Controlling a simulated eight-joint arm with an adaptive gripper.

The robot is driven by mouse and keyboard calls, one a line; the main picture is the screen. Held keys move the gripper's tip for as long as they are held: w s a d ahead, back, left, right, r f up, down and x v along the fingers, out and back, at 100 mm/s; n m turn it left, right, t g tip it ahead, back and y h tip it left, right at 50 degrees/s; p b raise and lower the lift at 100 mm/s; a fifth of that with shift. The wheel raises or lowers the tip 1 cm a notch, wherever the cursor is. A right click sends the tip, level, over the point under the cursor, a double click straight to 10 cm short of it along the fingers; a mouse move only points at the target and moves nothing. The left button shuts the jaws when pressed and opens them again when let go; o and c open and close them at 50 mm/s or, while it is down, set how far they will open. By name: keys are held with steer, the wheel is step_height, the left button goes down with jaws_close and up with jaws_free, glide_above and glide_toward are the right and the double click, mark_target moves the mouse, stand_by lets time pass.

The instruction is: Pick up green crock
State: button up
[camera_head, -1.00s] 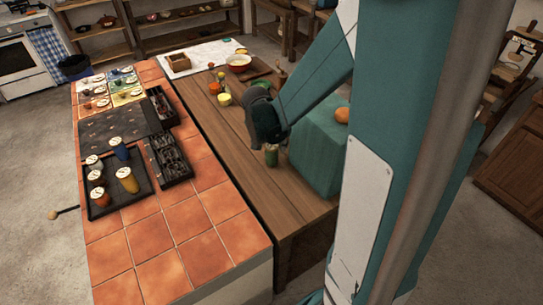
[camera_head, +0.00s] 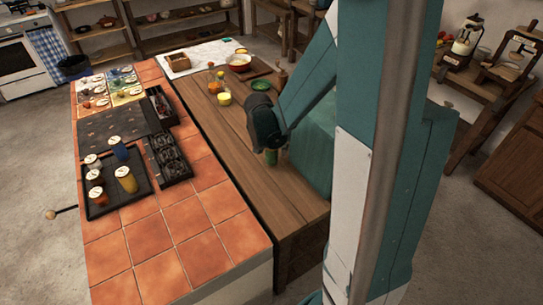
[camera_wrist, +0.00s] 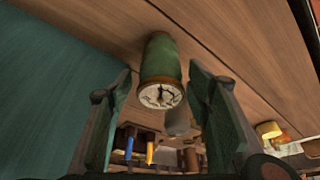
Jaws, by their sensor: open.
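The green crock (camera_head: 271,157) stands on the wooden table beside a teal block, its upper part partly hidden by my gripper. In the wrist view the crock (camera_wrist: 161,58) has a green body and a pale lid with a dark drawing, and the lid faces the camera. My gripper (camera_wrist: 160,74) is open, with one finger on either side of the crock's lid end in the picture. Gaps show between both fingers and the crock. In the head view my gripper (camera_head: 270,146) is right above the crock.
A green bowl (camera_head: 261,86), a yellow jar (camera_head: 224,98) and a red-and-white bowl (camera_head: 238,62) are farther back. A dark tray (camera_head: 110,197) with several jars sits on the tiled counter. The table's front is clear.

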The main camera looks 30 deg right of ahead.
steer(key=shift+b+x, duration=0.3)
steer(key=shift+x, duration=1.25)
steer(key=shift+c, duration=0.7)
steer(key=c, duration=1.1)
